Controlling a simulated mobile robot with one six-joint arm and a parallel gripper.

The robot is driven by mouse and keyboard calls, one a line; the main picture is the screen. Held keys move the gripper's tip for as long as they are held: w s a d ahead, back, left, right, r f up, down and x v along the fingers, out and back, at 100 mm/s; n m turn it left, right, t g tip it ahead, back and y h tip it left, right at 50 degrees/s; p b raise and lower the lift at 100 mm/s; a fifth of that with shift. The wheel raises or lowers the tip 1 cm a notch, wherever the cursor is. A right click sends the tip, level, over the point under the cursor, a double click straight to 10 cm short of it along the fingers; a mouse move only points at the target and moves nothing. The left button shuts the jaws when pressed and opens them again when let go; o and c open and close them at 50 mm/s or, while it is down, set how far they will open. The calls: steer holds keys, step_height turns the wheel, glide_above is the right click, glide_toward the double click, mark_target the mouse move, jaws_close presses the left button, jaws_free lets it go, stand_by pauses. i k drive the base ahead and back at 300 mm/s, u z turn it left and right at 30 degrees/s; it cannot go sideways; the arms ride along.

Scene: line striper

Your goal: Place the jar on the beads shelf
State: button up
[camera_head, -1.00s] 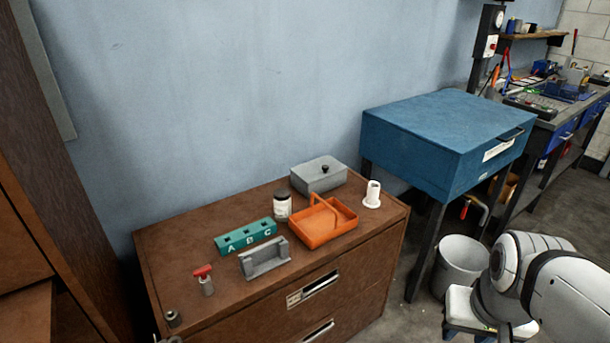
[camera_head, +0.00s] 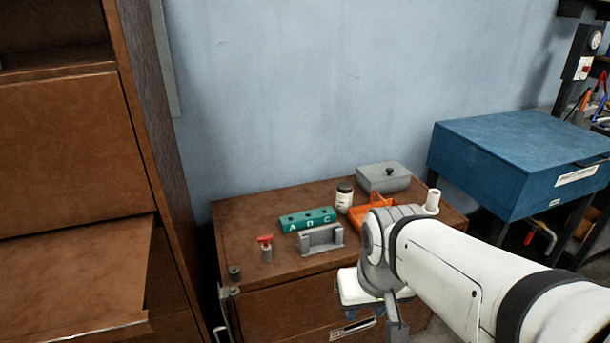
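The jar (camera_head: 344,199) is small and white with a dark lid. It stands upright on top of the brown drawer cabinet (camera_head: 240,212), between the teal A-B-C block (camera_head: 308,220) and the orange tray (camera_head: 362,216). My gripper (camera_head: 395,325) is in front of the cabinet, lower and to the right of the jar and apart from it. Its fingers are partly hidden, so I cannot tell whether it is open or shut. No shelf with a readable beads label is in view. A tall brown cabinet (camera_head: 60,150) with an open compartment stands at left.
My arm hides part of the orange tray. A grey lidded box (camera_head: 384,178), a white spool (camera_head: 432,202), a grey bracket (camera_head: 321,239) and a red-topped item (camera_head: 266,248) share the cabinet top. A lowered brown panel (camera_head: 75,275) juts out at left. A blue chest (camera_head: 525,160) stands right.

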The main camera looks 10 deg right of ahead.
mark_target(55, 66)
steer(key=z, duration=0.05)
steer(key=i, duration=1)
steer(key=u, duration=0.1)
